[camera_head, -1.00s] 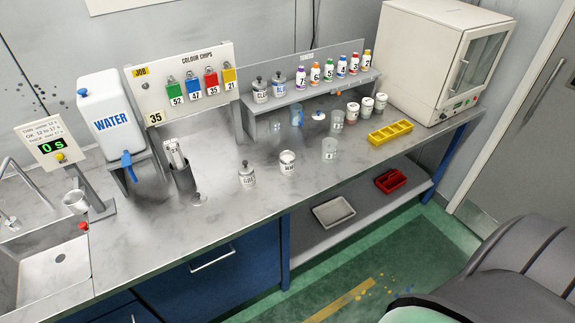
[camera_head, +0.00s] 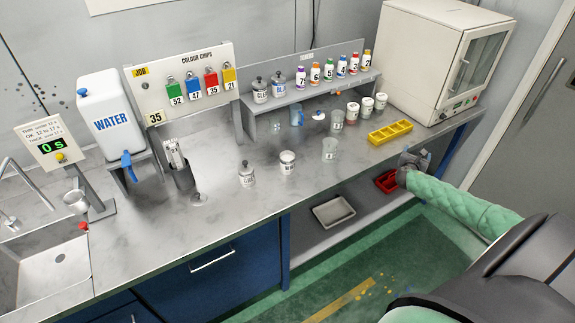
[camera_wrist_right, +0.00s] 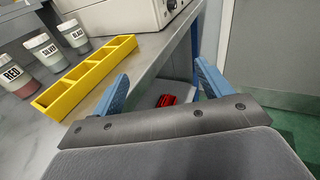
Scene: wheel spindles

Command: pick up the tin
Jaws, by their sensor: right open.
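No object is plainly marked as the tin, so I cannot tell which one it is. White-lidded labelled pots (camera_head: 352,113) stand at the right of the bench; in the right wrist view one reads RED (camera_wrist_right: 18,80) and one SILVER (camera_wrist_right: 46,54). A lidded canister (camera_head: 247,175) and a white tub (camera_head: 287,163) stand near the bench's front. More lidded canisters (camera_head: 260,92) sit on the raised shelf. My right gripper (camera_head: 413,158) is open and empty by the bench's front right edge; its blue fingers also show in the wrist view (camera_wrist_right: 160,82). My left gripper is out of view.
A yellow divided tray (camera_head: 390,132) lies on the bench just beyond my right gripper. A red tray (camera_head: 386,181) and a grey tray (camera_head: 333,212) lie on the lower shelf. A white oven-like cabinet (camera_head: 430,65) stands behind. A clear cup (camera_head: 330,149) stands mid-bench.

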